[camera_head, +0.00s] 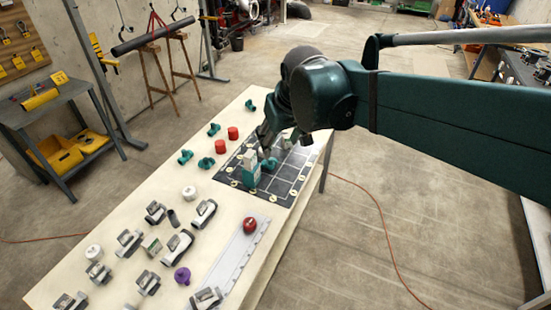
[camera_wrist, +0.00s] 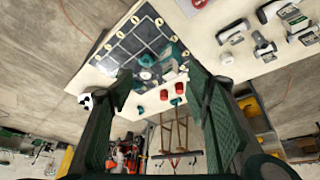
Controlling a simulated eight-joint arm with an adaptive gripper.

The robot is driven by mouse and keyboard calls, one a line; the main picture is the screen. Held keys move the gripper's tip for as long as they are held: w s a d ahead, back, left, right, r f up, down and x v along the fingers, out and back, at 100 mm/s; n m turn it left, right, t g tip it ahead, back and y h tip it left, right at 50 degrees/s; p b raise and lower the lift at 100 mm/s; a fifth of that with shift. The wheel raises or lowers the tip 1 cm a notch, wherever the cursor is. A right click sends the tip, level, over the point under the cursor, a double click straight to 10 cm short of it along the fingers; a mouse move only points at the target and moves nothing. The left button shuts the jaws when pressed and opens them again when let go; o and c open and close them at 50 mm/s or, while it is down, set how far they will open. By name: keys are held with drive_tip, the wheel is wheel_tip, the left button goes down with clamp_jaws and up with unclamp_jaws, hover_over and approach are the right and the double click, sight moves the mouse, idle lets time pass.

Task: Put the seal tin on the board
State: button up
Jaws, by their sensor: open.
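The board (camera_head: 283,187), dark with a pale grid and brass rings along its rim, lies at the table's far right end; it also shows in the wrist view (camera_wrist: 127,46). My gripper (camera_head: 268,146) is over the board, open, with nothing seen between its fingers; in the wrist view the fingers (camera_wrist: 160,76) are spread wide. A teal block with a grey top (camera_head: 251,175) stands on the board near the gripper. I cannot tell for certain which object is the seal tin; two red cylinders (camera_head: 233,133) (camera_head: 220,147) stand left of the board. My gripper partly hides the board's far side.
Teal fittings (camera_head: 205,163) lie left of the board. Grey-and-white valves (camera_head: 178,246), white rolls (camera_head: 189,193), a purple part (camera_head: 182,275) and a red round piece (camera_head: 250,225) on a pale strip (camera_head: 228,272) crowd the near table. A pipe (camera_head: 152,38) rests on trestles behind.

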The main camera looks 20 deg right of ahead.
drive_tip(key=s+f+t, duration=0.1)
drive_tip(key=s+f, duration=0.1)
drive_tip(key=s, duration=0.5)
drive_tip(key=s+a+f+t, duration=0.1)
drive_tip(key=s+f, duration=0.1)
drive_tip(key=s, duration=0.5)
drive_tip(key=shift+s+a+f+m, duration=0.2)
drive_tip(key=shift+s+f+m, duration=0.05)
drive_tip(key=shift+m, duration=0.05)
